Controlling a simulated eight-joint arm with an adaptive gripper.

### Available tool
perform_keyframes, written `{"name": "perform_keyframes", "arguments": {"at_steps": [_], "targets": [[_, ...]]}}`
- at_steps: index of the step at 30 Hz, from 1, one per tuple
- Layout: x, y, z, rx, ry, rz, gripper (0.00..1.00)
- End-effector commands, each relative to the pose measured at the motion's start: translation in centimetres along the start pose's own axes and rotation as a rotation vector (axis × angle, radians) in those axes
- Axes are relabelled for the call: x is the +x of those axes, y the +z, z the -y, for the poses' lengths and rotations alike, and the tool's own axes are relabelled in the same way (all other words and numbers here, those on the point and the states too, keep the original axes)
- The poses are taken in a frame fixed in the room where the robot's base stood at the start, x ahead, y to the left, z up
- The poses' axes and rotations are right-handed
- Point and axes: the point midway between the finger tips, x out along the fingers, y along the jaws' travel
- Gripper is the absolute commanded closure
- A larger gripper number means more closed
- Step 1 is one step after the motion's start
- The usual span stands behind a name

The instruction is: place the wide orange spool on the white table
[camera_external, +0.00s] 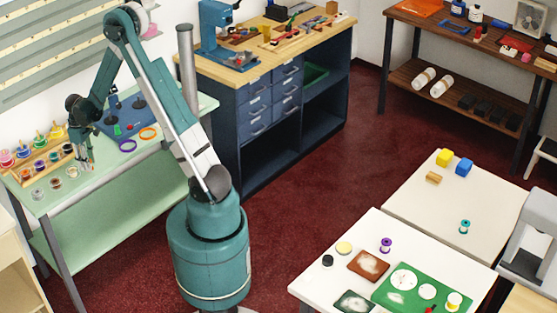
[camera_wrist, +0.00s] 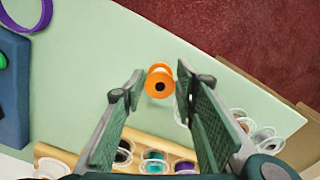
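The wide orange spool (camera_wrist: 159,80) stands on the pale green counter (camera_wrist: 235,88) in the wrist view, its dark hole facing the camera. My gripper (camera_wrist: 161,74) is open, its fingers spread on either side of the spool with a gap to each side. Whether the fingertips are level with it or above it, I cannot tell. In the external view my gripper (camera_external: 86,163) points down over the green counter (camera_external: 100,175), and I cannot make out the orange spool there. Two white-topped tables, a nearer one (camera_external: 335,277) and a farther one (camera_external: 490,205), stand at right.
A wooden rack (camera_wrist: 190,150) with several spools lies close to my gripper, with clear-rimmed spools (camera_wrist: 238,122) beside it. The nearer white table bears trays (camera_external: 368,265) and spools; the farther is mostly bare.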

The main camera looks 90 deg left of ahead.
Motion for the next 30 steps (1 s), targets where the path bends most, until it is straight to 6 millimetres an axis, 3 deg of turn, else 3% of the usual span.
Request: {"name": "perform_keyframes", "arguments": {"at_steps": [9,30], "targets": [[-2.9,0.0,0.0,0.000,0.000,0.000,0.71],[-3.0,0.0,0.0,0.000,0.000,0.000,0.72]]}}
